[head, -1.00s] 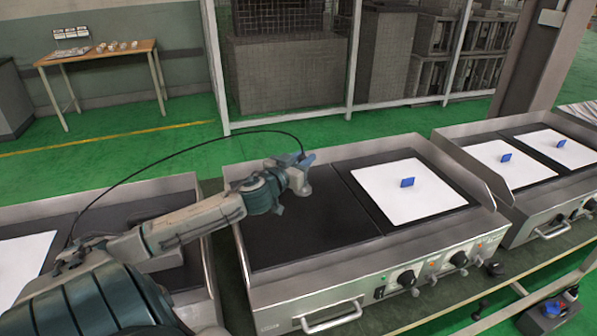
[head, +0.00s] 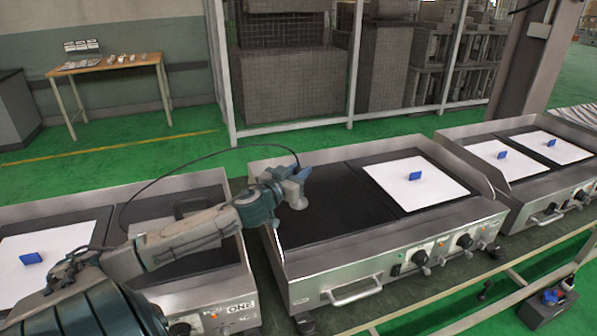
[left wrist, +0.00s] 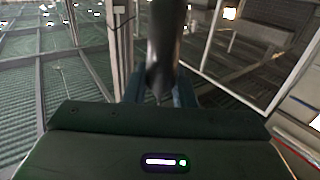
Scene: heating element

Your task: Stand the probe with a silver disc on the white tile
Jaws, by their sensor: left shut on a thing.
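My left gripper (head: 297,188) is above the left dark plate of the middle griddle, near that griddle's left edge. In the left wrist view, it (left wrist: 162,92) is shut on a dark, rod-like thing (left wrist: 163,45); no silver disc can be made out on it. White tiles lie on the griddles: one on the middle griddle's right half (head: 440,193), two on the right griddle (head: 510,178) (head: 570,153) and one on the left griddle (head: 60,240). Each bears a small upright blue piece, such as the middle one (head: 415,175). My right gripper is not in view.
The middle griddle's left dark plate (head: 335,215) is bare. Raised steel walls (head: 275,255) edge the griddles, with knobs (head: 420,258) and a handle (head: 355,291) in front. A wooden table (head: 105,66) with small items stands at the back left.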

